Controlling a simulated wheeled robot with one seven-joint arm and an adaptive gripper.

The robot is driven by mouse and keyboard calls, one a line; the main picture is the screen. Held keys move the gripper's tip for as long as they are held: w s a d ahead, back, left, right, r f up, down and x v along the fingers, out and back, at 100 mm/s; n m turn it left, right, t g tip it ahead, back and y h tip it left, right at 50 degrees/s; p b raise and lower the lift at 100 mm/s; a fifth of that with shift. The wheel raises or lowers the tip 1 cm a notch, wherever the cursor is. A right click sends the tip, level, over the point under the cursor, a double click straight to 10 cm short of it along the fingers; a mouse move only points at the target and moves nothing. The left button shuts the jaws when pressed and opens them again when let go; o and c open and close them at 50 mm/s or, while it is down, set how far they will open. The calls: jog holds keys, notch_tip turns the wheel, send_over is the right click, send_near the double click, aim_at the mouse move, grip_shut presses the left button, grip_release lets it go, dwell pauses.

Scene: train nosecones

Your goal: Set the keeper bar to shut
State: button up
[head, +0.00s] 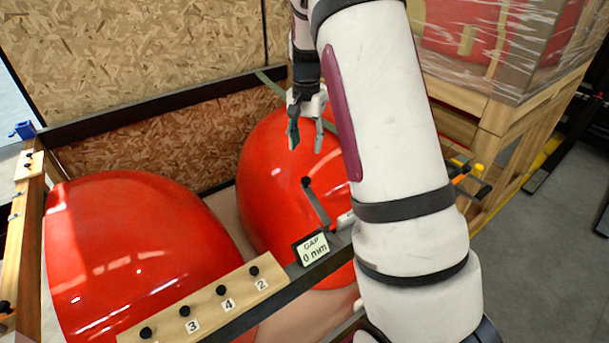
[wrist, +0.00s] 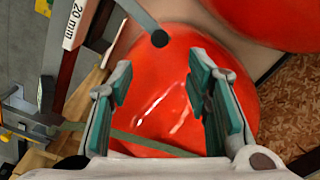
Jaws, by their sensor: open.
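A short grey bar with a black knob at its end, which looks like the keeper bar (head: 317,207), is attached near the dark front rail. It points up and away over the right red nosecone (head: 262,165), and its pivot end is partly hidden by my arm. In the wrist view the bar (wrist: 139,14) enters from the top, with its knob just beyond and between my fingertips. My gripper (head: 306,133) is open and empty above the right nosecone, apart from the bar. It also shows in the wrist view (wrist: 160,78) with its teal finger pads spread.
A second red nosecone (head: 130,255) fills the left bay. A wrapped crate (head: 490,50) stands behind my arm.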

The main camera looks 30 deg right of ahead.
aim_at(306, 179)
notch_tip(306, 179, down, 12)
jog(key=shift+r+p, duration=0.1)
jog(key=shift+p, duration=0.9)
jog(key=shift+c, duration=0.5)
grip_shut()
